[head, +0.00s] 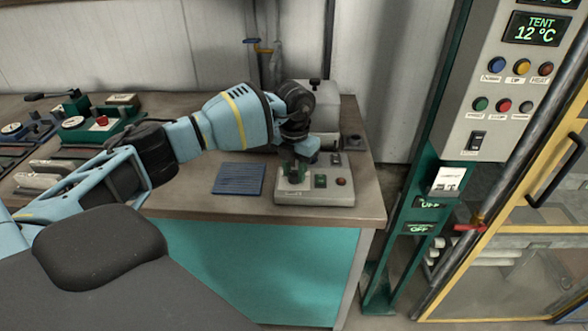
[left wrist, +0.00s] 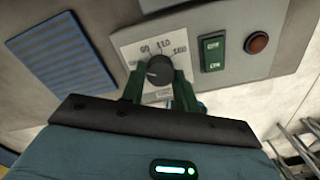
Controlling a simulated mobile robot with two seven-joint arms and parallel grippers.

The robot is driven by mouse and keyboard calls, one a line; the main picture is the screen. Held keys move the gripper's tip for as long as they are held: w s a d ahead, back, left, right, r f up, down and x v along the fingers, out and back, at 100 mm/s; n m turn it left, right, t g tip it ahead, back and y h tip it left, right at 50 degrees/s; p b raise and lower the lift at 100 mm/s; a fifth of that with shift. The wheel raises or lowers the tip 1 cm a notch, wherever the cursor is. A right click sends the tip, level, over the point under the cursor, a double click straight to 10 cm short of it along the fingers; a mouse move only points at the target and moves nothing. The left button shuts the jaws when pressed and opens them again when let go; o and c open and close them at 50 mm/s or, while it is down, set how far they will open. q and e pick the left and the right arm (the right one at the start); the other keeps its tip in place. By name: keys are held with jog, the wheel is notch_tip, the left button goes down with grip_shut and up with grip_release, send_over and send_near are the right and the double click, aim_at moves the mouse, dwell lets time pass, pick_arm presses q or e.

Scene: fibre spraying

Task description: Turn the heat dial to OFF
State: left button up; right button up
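The heat dial (left wrist: 159,70) is a round black knob on a pale scale plate (left wrist: 132,50) marked 60, 110 and 160; its pointer is too small to read. It sits on a grey control box (head: 315,198) on the bench. My left gripper (left wrist: 159,78) has its green fingers on either side of the dial, apart, with a slight gap showing at the left. In the head view the left gripper (head: 294,172) points down at the box and mostly hides the dial. My right gripper is in neither view.
A green ON/OFF rocker switch (left wrist: 213,52) and a red button (left wrist: 257,43) are right of the dial. A blue ribbed mat (head: 239,179) lies left of the box. A grey machine (head: 325,103) stands behind. The bench's front edge (head: 230,217) is close.

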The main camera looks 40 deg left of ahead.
aim_at(295, 174)
pick_arm(q)
jog(key=o, duration=0.4)
jog(key=shift+r, duration=3.95)
